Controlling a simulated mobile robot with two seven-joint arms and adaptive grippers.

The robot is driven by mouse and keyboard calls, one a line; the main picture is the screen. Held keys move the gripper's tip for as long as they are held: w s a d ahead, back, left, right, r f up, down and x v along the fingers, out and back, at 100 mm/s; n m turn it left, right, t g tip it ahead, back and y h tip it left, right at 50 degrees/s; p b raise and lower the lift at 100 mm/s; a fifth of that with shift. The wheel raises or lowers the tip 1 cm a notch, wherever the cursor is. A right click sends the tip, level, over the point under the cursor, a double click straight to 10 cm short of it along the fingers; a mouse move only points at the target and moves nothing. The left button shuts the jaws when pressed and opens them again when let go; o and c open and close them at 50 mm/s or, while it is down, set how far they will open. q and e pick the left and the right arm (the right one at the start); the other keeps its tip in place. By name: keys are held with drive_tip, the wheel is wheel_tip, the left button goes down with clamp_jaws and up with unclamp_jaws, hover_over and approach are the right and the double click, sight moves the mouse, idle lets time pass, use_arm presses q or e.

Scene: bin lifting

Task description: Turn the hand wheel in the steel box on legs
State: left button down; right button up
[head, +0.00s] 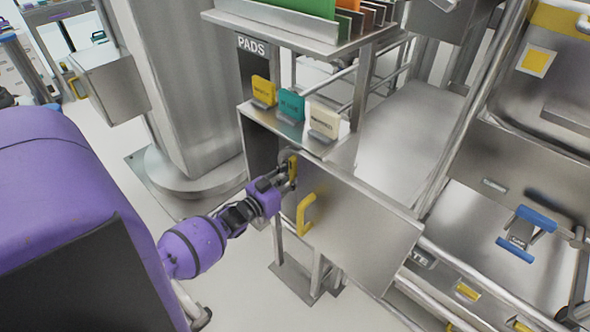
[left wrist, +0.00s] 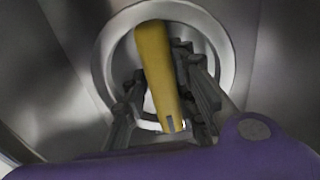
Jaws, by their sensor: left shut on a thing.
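The steel box on legs (head: 262,147) stands in the middle of the head view, with its door (head: 355,225) swung open to the right. A yellow bar (head: 293,165) shows at the box opening; in the left wrist view the bar (left wrist: 155,70) lies across a round steel ring (left wrist: 228,50), which looks like the hand wheel. My left gripper (head: 284,178) reaches into the opening. In the left wrist view its dark fingers (left wrist: 163,85) are shut on the yellow bar, one on each side. The fingers hide part of the ring. My right gripper is not in view.
The door carries a yellow pull handle (head: 304,214) close to my left gripper. Yellow, teal and cream pads (head: 291,104) stand on the box top. A thick steel column (head: 190,90) rises at left. Steel rails and a bench with blue handles (head: 515,250) fill the right.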

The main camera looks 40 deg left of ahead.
use_arm(q)
drive_tip(key=shift+a+f, duration=0.15)
drive_tip(key=shift+a, duration=0.2)
drive_tip(key=c, duration=1.8)
unclamp_jaws()
drive_tip(key=shift+o, duration=1.3)
drive_tip(key=shift+f, duration=0.1)
drive_tip(key=shift+s+d, duration=0.1)
drive_tip(key=shift+d, duration=0.05)
drive_tip(key=s, duration=0.8)
drive_tip(key=s+a, duration=0.1)
drive_tip(key=s, duration=0.2)
drive_tip(key=shift+s, duration=0.4)
